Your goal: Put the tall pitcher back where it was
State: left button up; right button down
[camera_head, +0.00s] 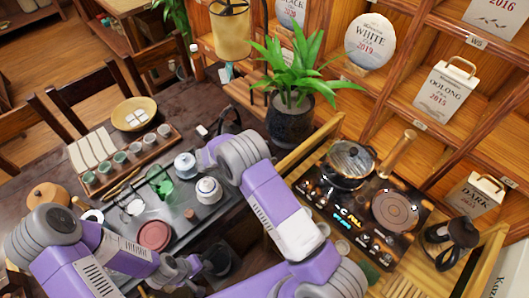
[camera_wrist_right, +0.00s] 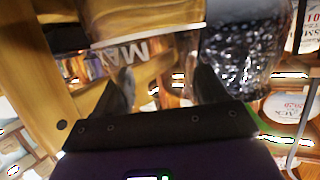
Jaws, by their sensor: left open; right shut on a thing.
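My right arm reaches up across the middle of the head view, and its wrist hides the gripper there. In the right wrist view my right gripper (camera_wrist_right: 163,88) is shut on a see-through, glassy vessel (camera_wrist_right: 128,62), blurred and cut by the frame. Its outline is faint and I cannot tell its full shape; it may be the tall pitcher. My left gripper (camera_head: 193,268) is open and empty at the bottom of the head view, near the front of the dark tea tray (camera_head: 190,232). A green glass vessel (camera_head: 160,182) stands on that tray.
A white lidded pot (camera_head: 186,165) and a white jar (camera_head: 209,190) stand close to my right forearm. A potted plant (camera_head: 290,122) is right of my right wrist. A hot plate with a pan (camera_head: 349,160) and a dark kettle (camera_head: 452,238) are at right. A cup rack (camera_head: 135,158) is at left.

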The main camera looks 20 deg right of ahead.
jog(key=shift+f, duration=0.15)
jog(key=shift+c, duration=0.3)
grip_release()
jog(key=v, duration=1.2)
jog(key=shift+r, duration=0.2)
